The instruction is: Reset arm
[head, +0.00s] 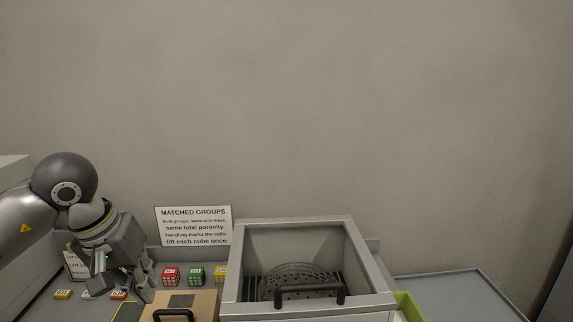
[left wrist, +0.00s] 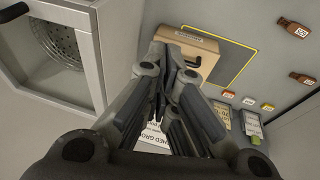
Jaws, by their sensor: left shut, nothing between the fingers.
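My left arm comes in from the left in the head view. Its gripper (head: 147,287) points down over the bench, beside the left edge of a tan box (head: 205,303) with a black handle. In the left wrist view my left gripper's fingers (left wrist: 178,62) are together with nothing between them. Their tips overlap the tan box (left wrist: 205,59) there; the gap in depth is hard to judge. My right gripper is not in view.
A grey metal chamber (head: 378,298) with a clear lid and black handle stands right of the box. Red (head: 170,276), green (head: 195,276) and yellow (head: 220,274) cubes sit behind the box, below a sign (head: 193,226). A grey surface (head: 450,290) at right is clear.

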